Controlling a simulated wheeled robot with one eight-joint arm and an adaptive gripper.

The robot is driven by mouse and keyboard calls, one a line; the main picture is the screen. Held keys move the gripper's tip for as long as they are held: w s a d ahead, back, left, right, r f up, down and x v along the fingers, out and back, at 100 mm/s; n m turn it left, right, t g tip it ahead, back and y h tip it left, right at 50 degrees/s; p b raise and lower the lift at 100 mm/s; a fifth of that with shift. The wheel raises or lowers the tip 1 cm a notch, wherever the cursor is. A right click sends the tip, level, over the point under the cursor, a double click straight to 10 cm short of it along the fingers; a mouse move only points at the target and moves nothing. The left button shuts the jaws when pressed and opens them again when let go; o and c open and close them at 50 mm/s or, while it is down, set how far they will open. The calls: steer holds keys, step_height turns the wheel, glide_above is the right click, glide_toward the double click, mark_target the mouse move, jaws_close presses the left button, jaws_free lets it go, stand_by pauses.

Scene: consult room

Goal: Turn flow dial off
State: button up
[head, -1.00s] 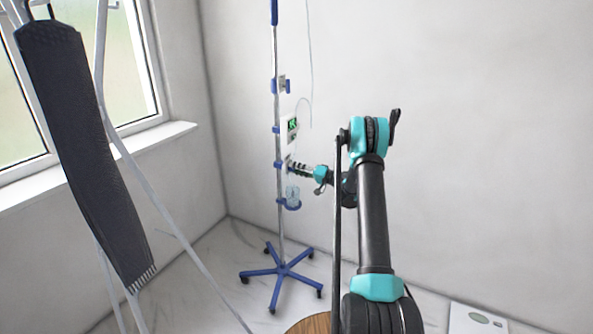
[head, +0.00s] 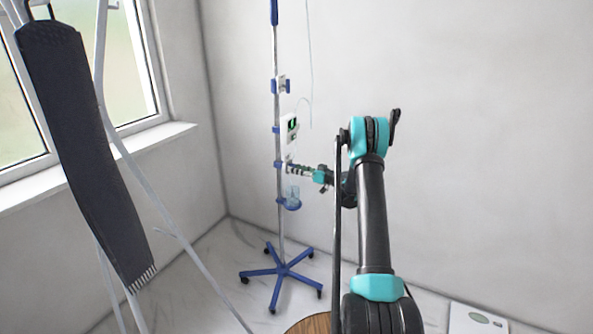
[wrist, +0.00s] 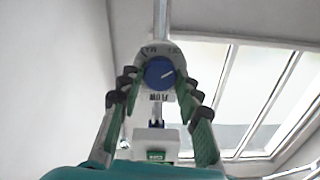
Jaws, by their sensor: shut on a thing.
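The flow dial (wrist: 159,72) is a round blue knob with a pale pointer line on a white round housing marked FLOW. In the wrist view the lettering appears upside down, and the pointer slants up to the right. My gripper (wrist: 158,84) has a finger on each side of the dial and is shut on it. In the head view my gripper (head: 288,168) reaches left to the pole of the blue-and-silver stand (head: 280,222). The fingers hide the dial there.
A white device with a green screen (head: 291,126) is on the pole above my gripper. A clear cup in a blue holder (head: 292,200) is below. The right wall is bare.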

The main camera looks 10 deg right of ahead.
steer(key=shift+f+n, duration=0.1)
steer(key=shift+n, duration=0.8)
steer(key=o, duration=1.2)
steer(key=shift+c, duration=0.2)
steer(key=shift+d, duration=0.1)
steer(key=v, duration=1.2)
